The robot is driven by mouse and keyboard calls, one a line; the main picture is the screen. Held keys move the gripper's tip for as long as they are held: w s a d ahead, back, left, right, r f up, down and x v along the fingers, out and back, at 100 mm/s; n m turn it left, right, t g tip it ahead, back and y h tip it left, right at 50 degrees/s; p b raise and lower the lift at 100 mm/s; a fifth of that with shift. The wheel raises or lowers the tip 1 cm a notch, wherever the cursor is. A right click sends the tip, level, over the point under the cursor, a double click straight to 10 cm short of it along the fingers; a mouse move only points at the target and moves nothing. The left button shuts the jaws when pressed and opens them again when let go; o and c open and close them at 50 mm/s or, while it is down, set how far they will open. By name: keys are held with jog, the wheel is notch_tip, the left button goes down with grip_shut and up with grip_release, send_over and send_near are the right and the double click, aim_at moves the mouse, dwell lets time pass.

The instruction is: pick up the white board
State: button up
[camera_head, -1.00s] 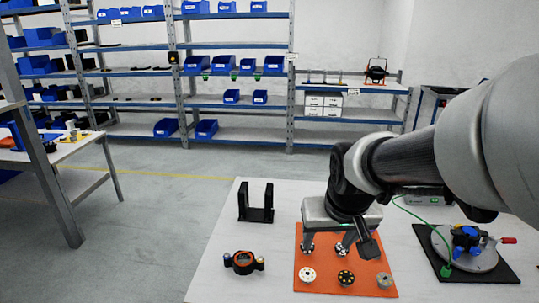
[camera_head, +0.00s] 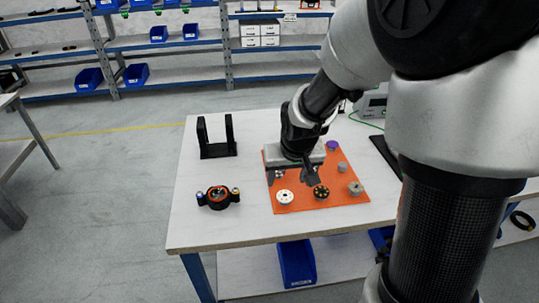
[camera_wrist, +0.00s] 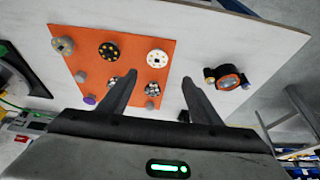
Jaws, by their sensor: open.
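The white board (camera_head: 285,197) is a small round disc with a dark centre, lying flat near the front left corner of the orange mat (camera_head: 300,206). In the wrist view the white board (camera_wrist: 157,58) lies just beyond the gap between my fingertips. My gripper (camera_head: 294,177) is open and empty, pointing down above the mat, behind the board in the head view. In the wrist view my gripper (camera_wrist: 160,79) has its fingers spread, with a patterned silver disc (camera_wrist: 153,88) seen between them. I cannot tell the height of the fingertips above the mat.
A black disc with yellow dots (camera_head: 321,192) lies right of the board, and a grey disc (camera_head: 355,188) further right. A purple part (camera_head: 332,145) is at the back. A black-and-orange ring fixture (camera_head: 218,196) and black U-shaped stand (camera_head: 217,138) are left, with bare table between.

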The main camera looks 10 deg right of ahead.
send_near(285, 195)
jog(key=f, duration=0.2)
jog(key=shift+w+b+x, duration=0.15)
jog(key=shift+b+x, duration=0.3)
jog(key=shift+x, duration=0.9)
jog(key=shift+w+b+x, duration=0.15)
jog(key=shift+b+x, duration=0.3)
jog(key=shift+x, duration=0.9)
jog(key=shift+r, duration=0.15)
jog(key=c, duration=1)
